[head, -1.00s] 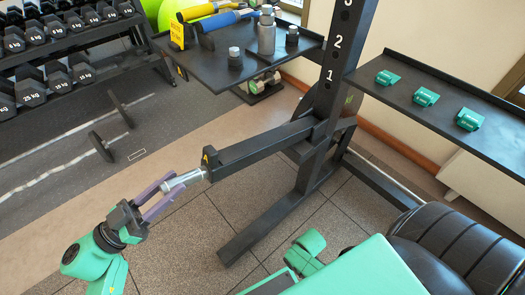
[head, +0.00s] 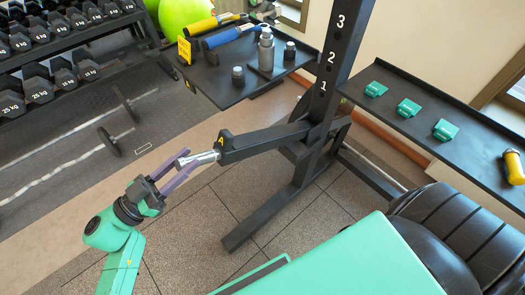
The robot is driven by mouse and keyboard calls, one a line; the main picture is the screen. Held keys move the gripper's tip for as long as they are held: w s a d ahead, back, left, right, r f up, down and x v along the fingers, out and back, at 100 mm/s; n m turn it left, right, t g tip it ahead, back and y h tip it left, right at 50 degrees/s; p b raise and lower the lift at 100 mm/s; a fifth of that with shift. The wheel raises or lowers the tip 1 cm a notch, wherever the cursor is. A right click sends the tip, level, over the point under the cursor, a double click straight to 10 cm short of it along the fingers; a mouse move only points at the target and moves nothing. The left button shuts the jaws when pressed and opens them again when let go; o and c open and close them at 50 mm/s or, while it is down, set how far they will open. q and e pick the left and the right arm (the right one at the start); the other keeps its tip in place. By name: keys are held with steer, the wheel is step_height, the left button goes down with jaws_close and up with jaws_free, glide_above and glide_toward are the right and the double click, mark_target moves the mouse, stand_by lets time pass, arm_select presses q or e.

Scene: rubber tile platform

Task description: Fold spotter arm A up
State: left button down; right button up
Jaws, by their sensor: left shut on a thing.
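Spotter arm A (head: 265,139) is a black beam with a yellow "A" near its outer end. It reaches out to the left from the black rack upright (head: 325,90) and slopes only a little down toward its outer end. A silver handle (head: 203,158) sticks out of that end. My left gripper (head: 186,164), with purple fingers, is shut on this handle, one finger on each side of it. The near finger hides part of the handle. My right gripper is not in view.
A black shelf (head: 215,88) with bottles and yellow and blue rollers stands above and behind the arm. Another shelf (head: 395,85) at right holds green pieces and a yellow item (head: 514,167). Dumbbells fill a rack (head: 55,60) at far left.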

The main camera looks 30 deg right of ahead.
arm_select(q)
steer(key=shift+d+r, duration=0.2)
steer(key=shift+r, duration=0.35)
steer(key=shift+f, duration=0.1)
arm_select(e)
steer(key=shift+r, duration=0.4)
arm_select(q)
steer(key=w+d+r+p, duration=0.2)
steer(key=d+r+p, duration=0.6)
steer(key=r+p, duration=0.3)
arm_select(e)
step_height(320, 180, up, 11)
arm_select(q)
steer(key=shift+r, duration=0.1)
